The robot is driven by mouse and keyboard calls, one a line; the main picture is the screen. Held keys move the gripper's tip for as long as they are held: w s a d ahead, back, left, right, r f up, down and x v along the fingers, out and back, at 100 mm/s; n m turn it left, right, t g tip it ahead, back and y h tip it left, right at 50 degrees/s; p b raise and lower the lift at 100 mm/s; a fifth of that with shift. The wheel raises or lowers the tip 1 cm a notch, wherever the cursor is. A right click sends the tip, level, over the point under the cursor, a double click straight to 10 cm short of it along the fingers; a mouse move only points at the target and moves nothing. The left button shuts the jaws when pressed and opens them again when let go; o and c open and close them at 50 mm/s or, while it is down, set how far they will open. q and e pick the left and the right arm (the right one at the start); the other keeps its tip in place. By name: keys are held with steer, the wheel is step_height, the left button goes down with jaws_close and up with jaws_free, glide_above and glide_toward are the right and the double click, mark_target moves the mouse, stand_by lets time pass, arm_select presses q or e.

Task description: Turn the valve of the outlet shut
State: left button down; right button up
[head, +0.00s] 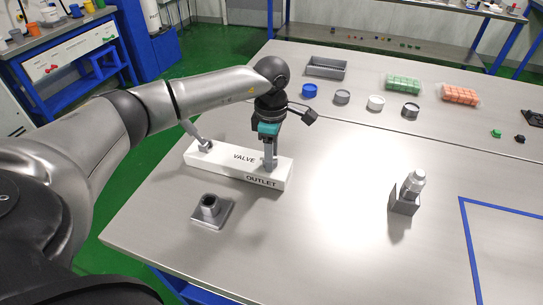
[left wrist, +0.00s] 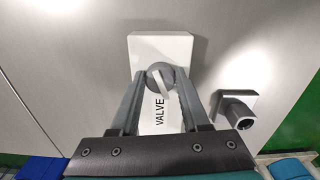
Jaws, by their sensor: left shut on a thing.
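A white block marked VALVE and OUTLET (head: 226,172) lies on the steel table, left of the middle in the head view. In the left wrist view the block (left wrist: 137,45) has a round grey valve knob (left wrist: 158,70) with a lighter raised handle, slanted. My left gripper (head: 269,163) points down at the OUTLET end of the block, its fingers on either side of the knob. In the left wrist view my left gripper (left wrist: 161,83) is shut on the valve knob. A grey spout-like fitting (head: 205,146) stands at the block's other end. My right gripper is out of view.
A grey socket on a square base (head: 211,210) stands close in front of the block. A metal holder with a bottle (head: 405,196) stands to the right. Several round caps, a grey tray (head: 326,67) and green and orange racks line the back. The table's middle is clear.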

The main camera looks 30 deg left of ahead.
arm_select(q)
steer(key=m, duration=0.2)
steer(key=shift+m, duration=0.4)
steer(key=shift+m+b, duration=0.4)
steer(key=shift+m, duration=0.3)
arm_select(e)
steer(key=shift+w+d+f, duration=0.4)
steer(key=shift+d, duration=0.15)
arm_select(q)
steer(key=c, duration=0.7)
jaws_free()
steer(key=o, duration=0.3)
steer(key=shift+s, duration=0.1)
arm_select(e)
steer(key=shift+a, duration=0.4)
